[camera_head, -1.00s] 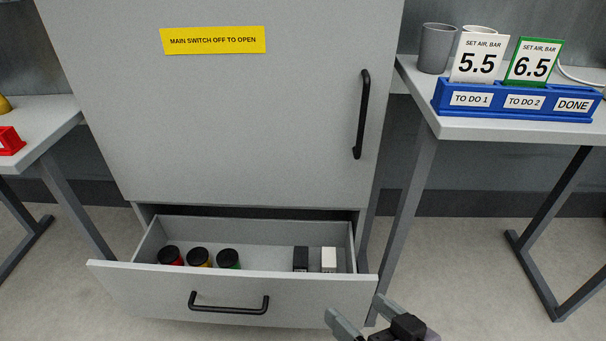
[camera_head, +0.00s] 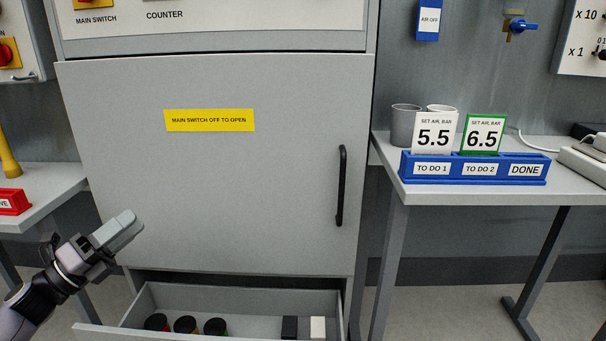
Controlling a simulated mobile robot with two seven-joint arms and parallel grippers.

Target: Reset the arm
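My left arm comes in from the lower left, and its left gripper (camera_head: 122,231) is in front of the lower left part of the grey cabinet door (camera_head: 260,200). Its fingers show side-on and look close together; I cannot tell whether there is a gap. No object shows in them. My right gripper is not in view.
The drawer (camera_head: 245,297) below the door is pulled out, with several dark-lidded jars, a black block (camera_head: 289,327) and a white block (camera_head: 318,327) inside. A blue card rack (camera_head: 474,181) stands on the right table (camera_head: 440,195). A red holder (camera_head: 13,203) is at left.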

